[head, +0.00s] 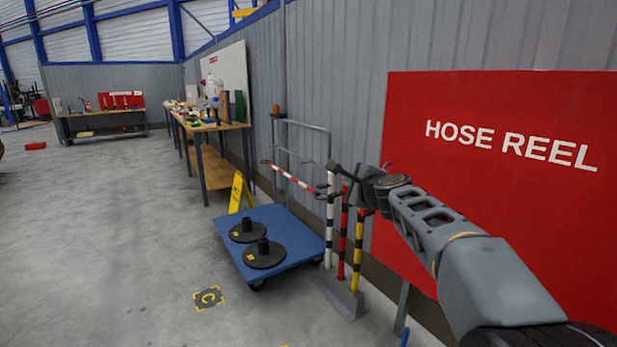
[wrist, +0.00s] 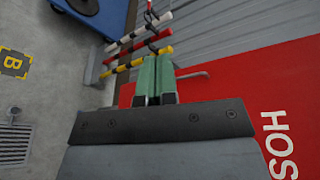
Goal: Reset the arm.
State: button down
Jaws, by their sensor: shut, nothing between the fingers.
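My arm reaches in from the lower right in the head view, in front of the red hose reel board (head: 480,215). My gripper (head: 340,172) is at the arm's far end, over the upper ends of several striped poles. In the wrist view my gripper (wrist: 155,75) shows two green fingers side by side and closed together, with nothing held. I cannot tell the gap between fingertips and poles.
A blue trolley (head: 291,273) with two black bases (head: 264,257) stands left of the poles. A yellow sign (head: 236,192) stands behind it. A long workbench (head: 207,126) lines the wall, and another bench (head: 103,121) is at the back. The left floor is mostly clear.

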jog(key=s+a+n+g+p, duration=0.2)
jog(key=s+n+g+p, duration=0.4)
jog(key=s+n+p, duration=0.7)
jog(key=s+d+f+n+g+h+p, duration=0.1)
jog(key=s+d+f+n+g+h, duration=0.1)
jog(key=s, duration=0.7)
jog(key=s+d+f+n+g+h+p, duration=0.2)
jog(key=s+d+n+g, duration=0.1)
jog(key=s, duration=0.6)
jog(key=shift+s+d+n, duration=0.2)
jog(key=shift+d+n, duration=0.2)
jog(key=shift+n, duration=0.1)
